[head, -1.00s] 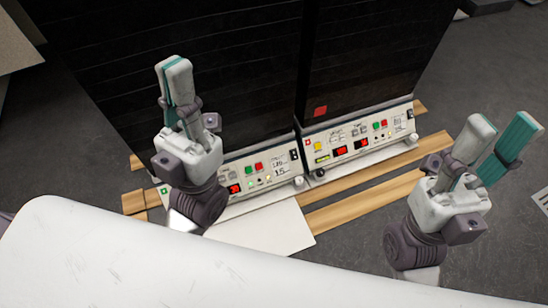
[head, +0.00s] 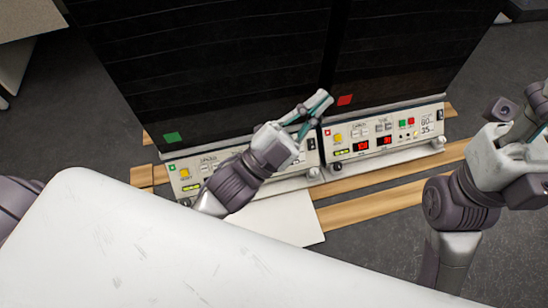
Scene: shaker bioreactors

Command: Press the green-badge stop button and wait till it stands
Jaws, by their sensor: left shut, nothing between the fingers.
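The left shaker has a green badge (head: 173,138) on its dark front. Its pale control panel (head: 196,181) is below, with a yellow button (head: 186,173) at the left end. My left gripper (head: 318,102) is shut and empty. It reaches across this panel, fingertips near the gap between the two machines. It hides the panel's middle and right, including the red and green buttons. My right gripper (head: 535,120) is at the right edge, partly cut off, so its finger spacing is unclear.
A white surface (head: 180,245) fills the foreground. Wooden strips (head: 385,190) lie on the grey floor.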

